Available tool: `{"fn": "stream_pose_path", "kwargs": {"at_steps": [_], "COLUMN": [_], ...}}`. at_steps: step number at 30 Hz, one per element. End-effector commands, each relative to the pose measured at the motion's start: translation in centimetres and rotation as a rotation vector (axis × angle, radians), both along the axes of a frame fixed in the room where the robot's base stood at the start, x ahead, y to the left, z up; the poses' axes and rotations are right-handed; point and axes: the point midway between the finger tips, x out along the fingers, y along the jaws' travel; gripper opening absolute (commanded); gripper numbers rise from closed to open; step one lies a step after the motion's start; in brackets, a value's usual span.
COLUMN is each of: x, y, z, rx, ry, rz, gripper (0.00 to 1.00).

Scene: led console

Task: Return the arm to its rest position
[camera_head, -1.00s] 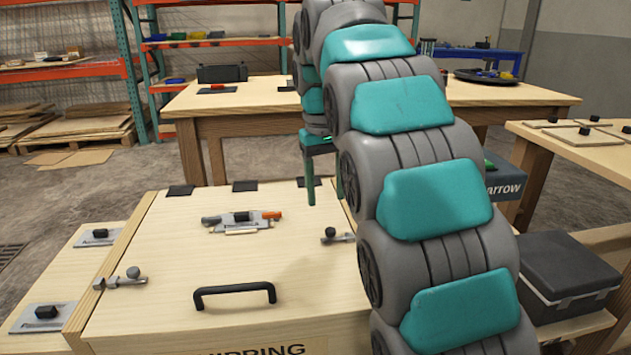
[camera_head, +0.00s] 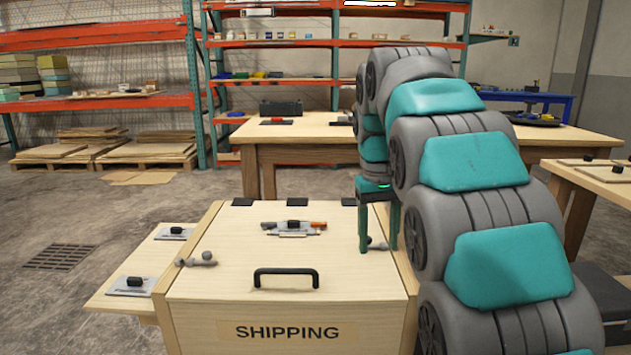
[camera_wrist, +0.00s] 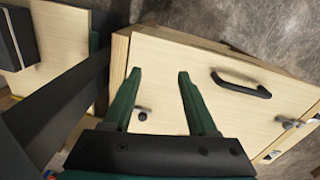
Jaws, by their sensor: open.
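My arm is bent, rising from the lower right and curving down to the gripper.
The shipping box (camera_head: 200,315) has a black handle (camera_head: 286,278) and a latch at each side. Tools lie on its lid (camera_head: 293,228). A wooden table (camera_head: 450,135) stands behind, with shelves (camera_head: 110,35) farther back.

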Motion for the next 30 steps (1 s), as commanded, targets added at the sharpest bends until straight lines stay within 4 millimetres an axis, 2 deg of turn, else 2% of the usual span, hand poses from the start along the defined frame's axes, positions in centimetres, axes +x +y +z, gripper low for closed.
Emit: {"fn": "stream_pose_path", "kwargs": {"at_steps": [11, 17, 23, 30], "x": [-2.9, -5.8, -10.9, -18.3], "y": [-0.8, -1.5, -2.4, -3.2], "z": [-1.0, -2.1, -4.6, -8.8], "rx": [0.004, 0.007, 0.014, 0.022], "ry": [0.014, 0.03, 0.055, 0.091], "rz": [-0.031, -0.054, -0.091, -0.126], "gripper": [0.58, 0.58, 0.58, 0.58]}}
